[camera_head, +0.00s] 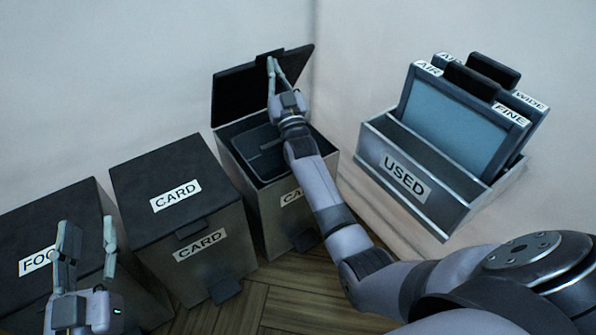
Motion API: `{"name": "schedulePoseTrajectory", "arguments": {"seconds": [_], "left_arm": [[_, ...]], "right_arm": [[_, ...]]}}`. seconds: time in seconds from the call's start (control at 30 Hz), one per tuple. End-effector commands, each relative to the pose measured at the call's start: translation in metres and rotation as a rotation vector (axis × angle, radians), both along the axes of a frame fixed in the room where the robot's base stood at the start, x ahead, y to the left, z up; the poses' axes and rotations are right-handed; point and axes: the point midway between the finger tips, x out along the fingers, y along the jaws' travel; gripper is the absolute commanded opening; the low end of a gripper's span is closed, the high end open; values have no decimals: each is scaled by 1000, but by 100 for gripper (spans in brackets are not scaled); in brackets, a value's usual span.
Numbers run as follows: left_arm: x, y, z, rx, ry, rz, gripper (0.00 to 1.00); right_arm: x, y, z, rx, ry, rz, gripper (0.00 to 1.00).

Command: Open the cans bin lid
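The cans bin (249,206) is the rightmost bin, with a front label partly hidden by my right arm; only its first letters show. Its dark lid (237,97) is raised and stands tilted back near the wall, so the bin's opening shows. My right gripper (272,64) is at the lid's upper edge, its fingertips close together at the small dark lid handle (264,55). My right forearm passes over the bin. My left gripper (88,232) is at the lower left, its fingers apart and empty, in front of the food bin.
The card bin (160,170) stands left of the cans bin with its lid shut. The food bin (70,205) is further left, also shut. A grey box labelled USED (425,208) holding framed filters (450,125) is at the right. Wooden floor shows in front.

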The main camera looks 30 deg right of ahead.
Motion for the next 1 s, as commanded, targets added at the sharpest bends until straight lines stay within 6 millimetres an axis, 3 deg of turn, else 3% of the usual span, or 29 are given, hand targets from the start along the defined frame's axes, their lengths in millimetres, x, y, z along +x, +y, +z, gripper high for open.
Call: {"name": "schedulePoseTrajectory", "arguments": {"seconds": [0.2, 0.7, 1.0], "left_arm": [[-1, 0, 1, -3, -14, 0, 40], [-22, -3, 58, -95, -343, -21, 40], [-32, -2, 73, -120, -431, -25, 40]], "right_arm": [[4, 0, 3, 0, -3, 0, 0], [45, 3, 24, 0, -2, -1, 0], [53, 4, 30, 0, -1, 0, 0]]}}
